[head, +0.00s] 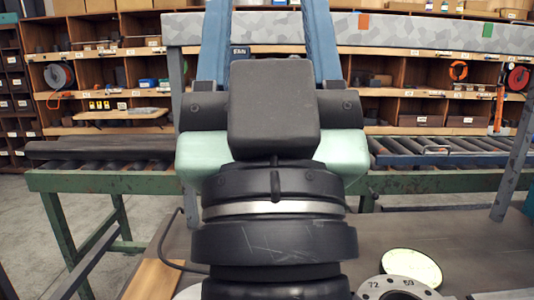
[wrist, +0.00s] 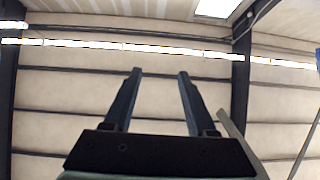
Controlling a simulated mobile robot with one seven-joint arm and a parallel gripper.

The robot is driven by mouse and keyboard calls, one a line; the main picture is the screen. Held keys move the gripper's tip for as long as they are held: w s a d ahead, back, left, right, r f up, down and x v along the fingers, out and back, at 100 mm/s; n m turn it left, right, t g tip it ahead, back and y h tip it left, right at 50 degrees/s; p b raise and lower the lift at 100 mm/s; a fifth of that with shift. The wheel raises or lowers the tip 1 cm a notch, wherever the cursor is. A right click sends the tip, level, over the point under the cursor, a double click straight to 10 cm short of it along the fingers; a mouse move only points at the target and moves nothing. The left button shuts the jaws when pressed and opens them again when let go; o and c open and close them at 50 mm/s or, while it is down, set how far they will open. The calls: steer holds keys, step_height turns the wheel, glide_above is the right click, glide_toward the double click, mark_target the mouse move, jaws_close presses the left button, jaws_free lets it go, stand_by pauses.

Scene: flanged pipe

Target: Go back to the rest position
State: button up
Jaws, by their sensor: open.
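My gripper (head: 267,22) points upward in the middle of the head view, above its dark, bulky wrist. Its two blue fingers stand apart with nothing between them; their tips run out of the top of the picture. In the wrist view my gripper (wrist: 160,72) is open and empty, aimed at the pale wall and ceiling. A grey metal flange (head: 372,285) with bolt holes and the numbers 72 and 59 lies on the dark tabletop (head: 470,240) at the lower right. Its lower part is cut off by the picture edge.
A round pale-yellow disc (head: 411,265) lies behind the flange. A green-framed roller conveyor (head: 100,182) crosses behind the table. Wooden shelves (head: 120,75) with bins and hose reels stand at the back. A slanted grey post (head: 515,150) rises at the right.

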step_height(320, 180, up, 16)
steer(key=s+h+p, duration=0.1)
steer(key=p, duration=1.6)
steer(key=shift+m, duration=0.3)
steer(key=shift+r, duration=0.1)
